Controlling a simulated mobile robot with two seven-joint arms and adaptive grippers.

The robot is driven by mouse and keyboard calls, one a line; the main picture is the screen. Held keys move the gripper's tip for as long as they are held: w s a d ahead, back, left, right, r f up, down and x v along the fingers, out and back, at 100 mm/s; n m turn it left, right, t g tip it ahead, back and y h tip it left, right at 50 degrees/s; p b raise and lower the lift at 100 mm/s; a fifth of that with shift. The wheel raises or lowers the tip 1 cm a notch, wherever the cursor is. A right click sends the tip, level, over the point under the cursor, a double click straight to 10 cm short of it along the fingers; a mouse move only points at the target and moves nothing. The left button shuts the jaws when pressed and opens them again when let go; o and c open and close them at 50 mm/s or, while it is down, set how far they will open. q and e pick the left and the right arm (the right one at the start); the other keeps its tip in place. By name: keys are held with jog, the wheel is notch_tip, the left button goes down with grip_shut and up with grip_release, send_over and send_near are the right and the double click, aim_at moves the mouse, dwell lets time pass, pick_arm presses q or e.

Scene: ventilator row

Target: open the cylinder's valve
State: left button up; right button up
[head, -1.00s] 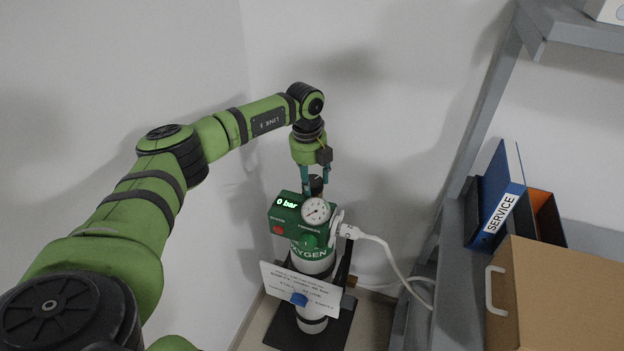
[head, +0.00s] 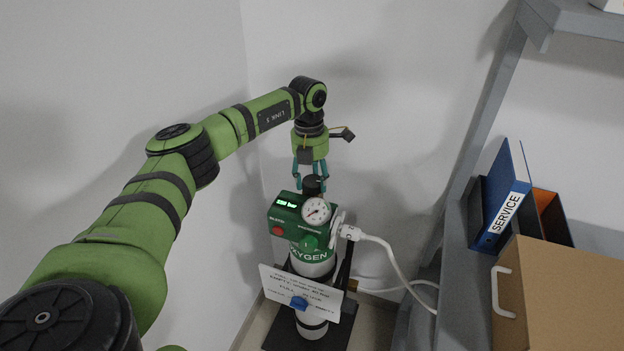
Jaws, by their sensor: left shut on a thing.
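The green and white oxygen cylinder (head: 312,262) stands upright in the corner. On top it has a black valve knob (head: 314,187). A green box with a lit display (head: 287,204) sits at its head; the display shows a figure in bar, too small to read surely. A round white pressure gauge (head: 316,211) faces me. My left gripper (head: 311,188) points down from above and is shut on the knob, its fingers on either side. The fingers hide part of the knob. My right gripper is not in view.
A white hose (head: 385,246) runs from the cylinder's right side towards the shelf. A paper sign (head: 318,290) hangs in front of the cylinder. A grey shelf (head: 462,265) at the right holds a blue SERVICE binder (head: 507,190) and a cardboard box (head: 565,290).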

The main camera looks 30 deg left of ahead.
pick_arm(q)
jog(key=m, duration=0.3)
jog(key=shift+w+r+m+b, duration=0.15)
jog(key=shift+w+m+b, duration=0.1)
jog(key=shift+m+b, duration=0.15)
jog(key=m, duration=0.3)
jog(key=shift+d+m, duration=0.15)
jog(key=shift+m, duration=0.15)
jog(key=m, duration=0.3)
jog(key=shift+d+m+b, duration=0.1)
jog(key=shift+m+b, duration=0.2)
jog(key=shift+b, duration=0.1)
jog(key=shift+d+m+g+y, duration=0.1)
jog(key=shift+m+g+y, duration=0.2)
jog(key=shift+m, duration=1.2)
jog(key=shift+s, duration=0.1)
jog(key=o, duration=1.2)
jog(key=shift+d+f, duration=0.1)
jog(key=shift+f, duration=0.1)
jog(key=shift+r, duration=0.1)
